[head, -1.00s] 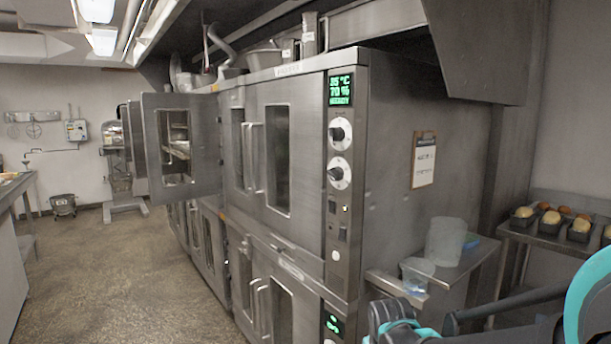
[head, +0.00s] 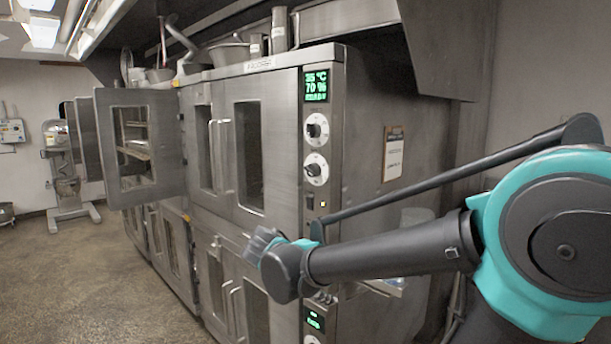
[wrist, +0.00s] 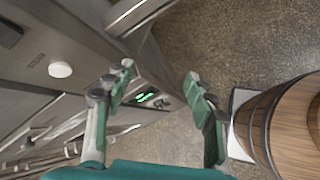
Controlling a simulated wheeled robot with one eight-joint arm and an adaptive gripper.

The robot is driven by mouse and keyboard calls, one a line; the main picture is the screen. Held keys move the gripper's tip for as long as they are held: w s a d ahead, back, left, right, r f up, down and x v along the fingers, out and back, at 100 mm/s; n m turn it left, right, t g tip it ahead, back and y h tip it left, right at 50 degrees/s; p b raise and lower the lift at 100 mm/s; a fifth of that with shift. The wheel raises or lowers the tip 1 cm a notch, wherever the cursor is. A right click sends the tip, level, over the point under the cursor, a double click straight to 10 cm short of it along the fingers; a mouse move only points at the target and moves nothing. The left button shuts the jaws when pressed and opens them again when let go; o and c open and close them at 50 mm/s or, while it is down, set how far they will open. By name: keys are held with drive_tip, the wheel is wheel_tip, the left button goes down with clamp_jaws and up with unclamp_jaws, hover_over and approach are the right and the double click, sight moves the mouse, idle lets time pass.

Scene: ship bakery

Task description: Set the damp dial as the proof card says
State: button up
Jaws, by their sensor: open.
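The steel proofer's control strip carries a green display (head: 316,84) that seems to read 35 °C, 70 % and READY. Below it are two white dials with black knobs, an upper dial (head: 316,131) and a lower dial (head: 316,170). Their lettering is too small to read, so I cannot tell which is the damp dial. A clipboard card (head: 394,153) hangs on the proofer's side; its text is unreadable. My gripper (head: 266,247) is in front of the proofer, below and left of the dials, touching neither. In the wrist view my gripper (wrist: 162,82) is open and empty.
A lower unit has its own green display (head: 315,320), also in the wrist view (wrist: 146,97). An oven door (head: 145,150) stands open at left. A wooden barrel (wrist: 285,125) is at the wrist view's right. The floor (head: 90,280) at left is clear.

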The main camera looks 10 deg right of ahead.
drive_tip(key=w+a+r+n+t+h, duration=0.1)
drive_tip(key=a+r+n+t+h, duration=0.2)
drive_tip(key=r, duration=0.4)
drive_tip(key=w+a+r+n, duration=0.25)
drive_tip(key=a+r, duration=0.25)
drive_tip(key=r, duration=0.3)
drive_tip(key=n+t+h, duration=0.3)
drive_tip(key=n+t, duration=0.1)
drive_tip(key=n, duration=0.1)
approach(308, 171)
drive_tip(key=x, duration=0.9)
drive_tip(key=shift+d, duration=0.2)
drive_tip(key=c, duration=1.2)
